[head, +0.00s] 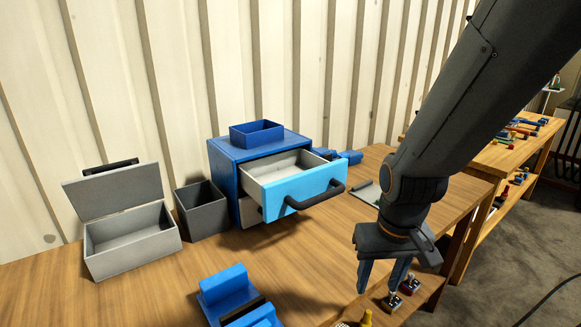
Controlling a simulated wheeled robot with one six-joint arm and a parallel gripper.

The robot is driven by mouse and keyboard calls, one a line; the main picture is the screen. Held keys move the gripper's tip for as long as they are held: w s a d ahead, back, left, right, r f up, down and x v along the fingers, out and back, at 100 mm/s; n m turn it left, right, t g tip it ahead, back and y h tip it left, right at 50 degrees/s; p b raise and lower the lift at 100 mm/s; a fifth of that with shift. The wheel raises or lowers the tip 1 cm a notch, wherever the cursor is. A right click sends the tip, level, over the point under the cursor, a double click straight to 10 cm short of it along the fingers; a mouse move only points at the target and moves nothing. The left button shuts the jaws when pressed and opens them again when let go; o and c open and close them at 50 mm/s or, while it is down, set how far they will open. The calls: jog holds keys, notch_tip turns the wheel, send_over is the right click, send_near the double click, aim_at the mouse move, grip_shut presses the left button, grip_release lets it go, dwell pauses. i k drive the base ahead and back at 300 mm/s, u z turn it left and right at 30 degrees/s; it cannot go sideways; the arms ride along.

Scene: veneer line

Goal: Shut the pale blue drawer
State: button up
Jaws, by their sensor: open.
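The pale blue drawer (290,195) is pulled out of the blue cabinet (228,173), in its upper slot. It has a dark bar handle (315,198) across its front, and its grey inside looks empty from here. A second, lower drawer is mostly hidden beneath it. My gripper (378,283) is open and points down, to the right of and nearer than the drawer. It is apart from the handle, and nothing shows between its fingers.
A blue open box (257,132) sits on the cabinet. A dark grey bin (202,210) and an open grey lidded box (130,240) stand left. A blue holder (229,288) lies in front. Wooden tabletop (300,250) is clear before the drawer.

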aim_at(284, 183)
jog(key=z, duration=1.25)
jog(key=k, duration=0.8)
jog(key=u, duration=0.6)
jog(key=i, duration=0.5)
